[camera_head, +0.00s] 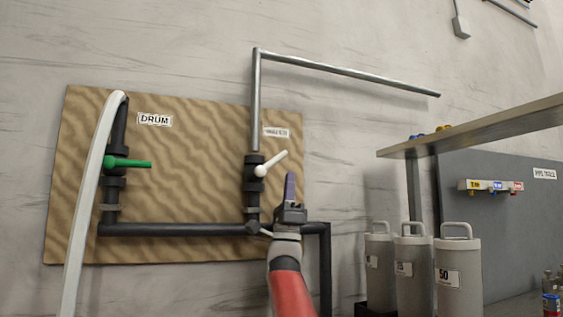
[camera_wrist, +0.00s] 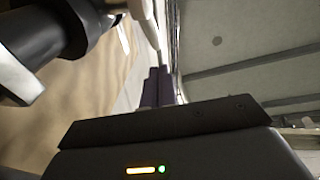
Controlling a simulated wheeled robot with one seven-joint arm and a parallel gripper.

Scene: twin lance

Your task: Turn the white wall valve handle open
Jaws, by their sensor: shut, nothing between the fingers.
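The white valve handle (camera_head: 272,164) sits on the black vertical pipe (camera_head: 252,190) under the WATER label, on a tan wood board (camera_head: 190,200). The handle slants up to the right. My gripper (camera_head: 290,176) is shut and empty, pointing up, just right of and below the handle, apart from it in the picture; the depth gap is unclear. In the wrist view the closed purple fingers (camera_wrist: 158,86) show beside the board edge.
A green handle (camera_head: 130,163) is on the DRUM pipe at left, beside a pale hose (camera_head: 88,210). A dark pipe (camera_head: 180,230) runs along the board's bottom. Grey canisters (camera_head: 458,265) and a shelf (camera_head: 480,128) stand at right. Bare wall lies between board and shelf.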

